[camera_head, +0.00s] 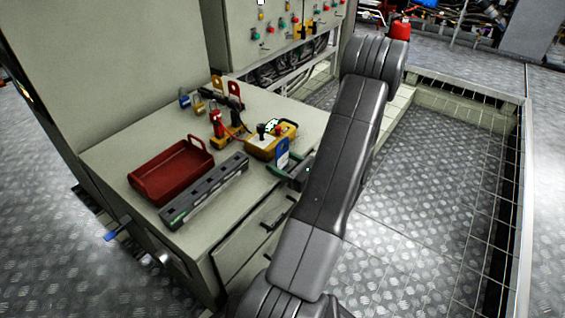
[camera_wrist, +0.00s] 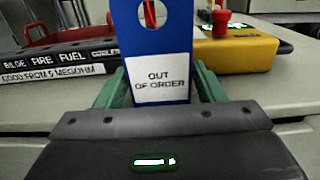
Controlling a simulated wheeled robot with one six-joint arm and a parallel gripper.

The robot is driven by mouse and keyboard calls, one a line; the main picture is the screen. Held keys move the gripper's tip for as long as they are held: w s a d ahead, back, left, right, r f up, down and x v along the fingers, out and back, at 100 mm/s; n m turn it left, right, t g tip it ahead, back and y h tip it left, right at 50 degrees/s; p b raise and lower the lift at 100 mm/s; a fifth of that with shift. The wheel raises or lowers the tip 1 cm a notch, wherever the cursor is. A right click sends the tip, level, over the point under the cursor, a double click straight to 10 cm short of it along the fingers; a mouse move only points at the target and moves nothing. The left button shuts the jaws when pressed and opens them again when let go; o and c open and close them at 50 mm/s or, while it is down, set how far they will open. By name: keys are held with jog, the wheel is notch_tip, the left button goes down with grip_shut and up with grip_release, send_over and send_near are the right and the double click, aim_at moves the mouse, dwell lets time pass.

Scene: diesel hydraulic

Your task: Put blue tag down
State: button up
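The blue tag (camera_wrist: 158,40) stands upright between the green fingers of my gripper (camera_wrist: 160,88) in the wrist view. It has a white label reading "OUT OF ORDER" and a hole near its top. The fingers meet its two sides and appear shut on it. In the head view the blue tag (camera_head: 282,153) shows above my gripper (camera_head: 290,169), at the right front edge of the grey cabinet top (camera_head: 110,155). I cannot tell whether the tag's lower edge touches anything.
A red tray (camera_head: 172,172) and a long grey labelled holder (camera_head: 205,192) lie on the cabinet top at left. A yellow control box (camera_head: 270,142) stands just behind the tag. Padlocks (camera_head: 199,103) and red-handled items stand farther back. Bare cabinet top shows between them.

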jog(key=shift+o, duration=0.8)
jog(key=shift+r, duration=0.1)
